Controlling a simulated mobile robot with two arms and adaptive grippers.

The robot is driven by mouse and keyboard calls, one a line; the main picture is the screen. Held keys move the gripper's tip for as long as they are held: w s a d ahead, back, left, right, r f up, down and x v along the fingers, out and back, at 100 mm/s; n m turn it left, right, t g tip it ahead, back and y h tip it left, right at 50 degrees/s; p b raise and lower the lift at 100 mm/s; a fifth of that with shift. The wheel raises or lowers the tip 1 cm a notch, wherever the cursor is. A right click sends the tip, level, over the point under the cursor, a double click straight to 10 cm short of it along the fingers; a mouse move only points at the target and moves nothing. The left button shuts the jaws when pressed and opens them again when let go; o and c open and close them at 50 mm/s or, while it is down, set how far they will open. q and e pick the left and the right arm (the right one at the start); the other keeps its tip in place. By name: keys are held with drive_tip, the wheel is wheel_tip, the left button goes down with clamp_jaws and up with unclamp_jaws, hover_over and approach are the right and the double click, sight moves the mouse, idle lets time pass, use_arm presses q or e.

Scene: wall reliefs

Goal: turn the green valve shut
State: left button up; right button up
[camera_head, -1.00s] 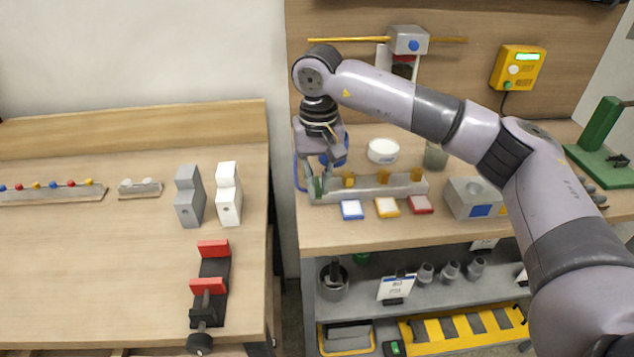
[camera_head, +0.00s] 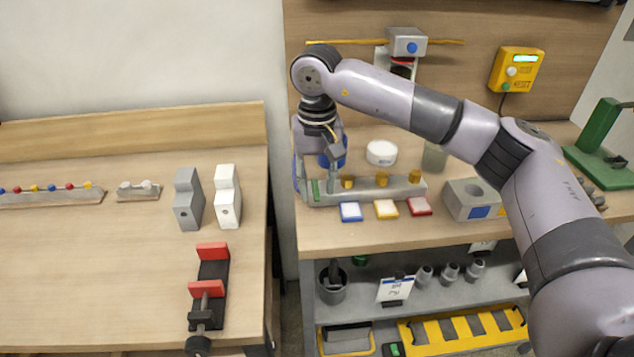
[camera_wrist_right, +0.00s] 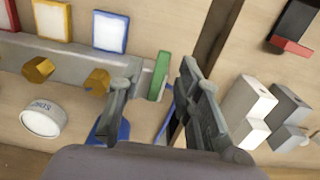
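The green valve (camera_head: 316,190) is at the left end of a grey manifold bar (camera_head: 372,192) on the right bench. In the right wrist view the green handle (camera_wrist_right: 158,76) is a narrow upright plate. My right gripper (camera_head: 316,182) reaches down over it from above. In the wrist view its two fingers (camera_wrist_right: 161,70) are apart, one on each side of the handle. The left-hand finger is close to the handle; a gap shows on the other side. I cannot tell whether either finger touches it. My left gripper is not in view.
Yellow knobs (camera_head: 382,181) stand along the bar beside the valve. A blue object (camera_head: 333,160) and a white round tub (camera_head: 381,152) are behind it. Blue, yellow and red pads (camera_head: 386,209) lie in front. A gap separates the left bench (camera_head: 90,260).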

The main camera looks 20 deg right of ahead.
sight(317, 193)
wheel_tip(317, 193, up, 12)
drive_tip(key=shift+f, duration=0.25)
idle(0.5)
